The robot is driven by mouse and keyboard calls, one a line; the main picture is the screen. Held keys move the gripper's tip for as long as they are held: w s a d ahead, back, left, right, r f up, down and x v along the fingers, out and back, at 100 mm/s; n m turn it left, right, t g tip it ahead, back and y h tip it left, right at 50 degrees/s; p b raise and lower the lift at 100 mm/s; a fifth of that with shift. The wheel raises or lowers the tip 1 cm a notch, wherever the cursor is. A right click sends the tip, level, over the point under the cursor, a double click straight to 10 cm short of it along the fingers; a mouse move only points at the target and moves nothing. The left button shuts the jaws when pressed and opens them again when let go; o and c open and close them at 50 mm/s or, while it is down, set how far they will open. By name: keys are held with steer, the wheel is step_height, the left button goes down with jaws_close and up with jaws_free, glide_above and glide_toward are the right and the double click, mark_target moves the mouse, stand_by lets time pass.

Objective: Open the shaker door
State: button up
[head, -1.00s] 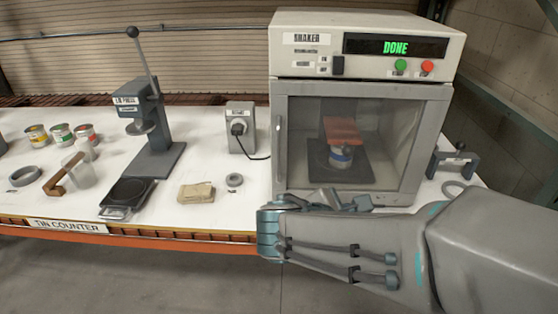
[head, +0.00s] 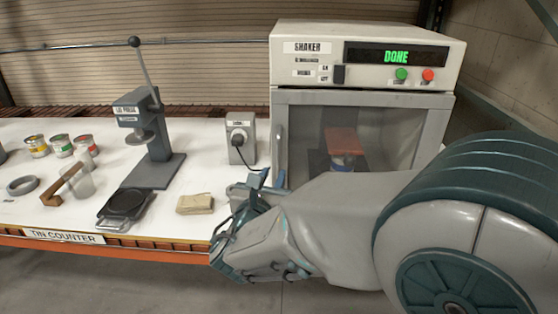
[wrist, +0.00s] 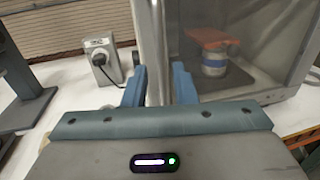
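The shaker (head: 365,55) is a beige cabinet with a green "DONE" display. Its grey-framed glass door (head: 375,120) is shut. The upright door handle (head: 280,140) runs along the door's left edge; its lower part is hidden by my gripper in the head view. My gripper (head: 266,180) is at the handle's lower end. In the wrist view its two blue fingers (wrist: 159,85) stand apart, with the grey handle (wrist: 152,45) showing between them. I cannot tell whether they touch it. Behind the glass a tin (wrist: 214,62) stands under a reddish plate (wrist: 210,37).
A grey socket box (head: 240,138) with a plug stands just left of the shaker. The floor in front is clear.

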mark_target(278, 165)
steer(key=x, duration=0.6)
steer(key=shift+p, duration=0.35)
jaws_close()
